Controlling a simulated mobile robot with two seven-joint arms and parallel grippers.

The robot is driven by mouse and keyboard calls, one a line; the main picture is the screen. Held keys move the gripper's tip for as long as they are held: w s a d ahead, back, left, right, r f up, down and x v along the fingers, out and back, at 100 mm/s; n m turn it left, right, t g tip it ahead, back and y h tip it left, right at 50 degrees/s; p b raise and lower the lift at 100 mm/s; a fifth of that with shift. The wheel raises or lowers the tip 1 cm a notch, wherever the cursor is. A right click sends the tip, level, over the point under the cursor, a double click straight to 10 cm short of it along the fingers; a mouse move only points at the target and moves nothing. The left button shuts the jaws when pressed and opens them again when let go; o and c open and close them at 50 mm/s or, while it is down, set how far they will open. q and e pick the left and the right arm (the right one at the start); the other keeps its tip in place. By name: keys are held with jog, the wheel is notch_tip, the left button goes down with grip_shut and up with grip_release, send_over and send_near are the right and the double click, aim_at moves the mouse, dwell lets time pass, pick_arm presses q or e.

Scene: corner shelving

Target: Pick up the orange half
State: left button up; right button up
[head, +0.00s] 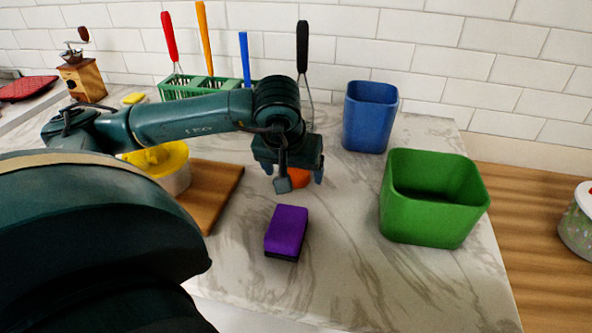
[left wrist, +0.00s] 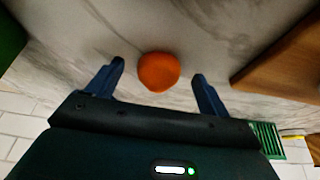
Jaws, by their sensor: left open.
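The orange half (head: 299,178) lies on the marble counter, partly hidden behind my left gripper in the head view. In the left wrist view the orange half (left wrist: 158,71) shows whole, rounded side visible, between and slightly beyond the fingertips. My left gripper (head: 300,182) points down over it with its fingers apart, one on each side. The fingers (left wrist: 158,75) show open and empty in the left wrist view, and neither clearly touches the orange half. My right gripper is not in view.
A purple sponge (head: 287,231) lies in front of the gripper. A green bin (head: 430,225) and a blue bin (head: 370,118) stand to the right. A wooden board (head: 217,190) and a yellow-topped juicer (head: 165,165) are left. A green utensil rack (head: 185,89) stands behind.

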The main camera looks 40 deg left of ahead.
pick_arm(q)
jog(key=shift+w+a+f, duration=0.1)
jog(key=shift+w+f, duration=0.05)
jog(key=shift+f, duration=0.35)
jog(key=c, duration=1.1)
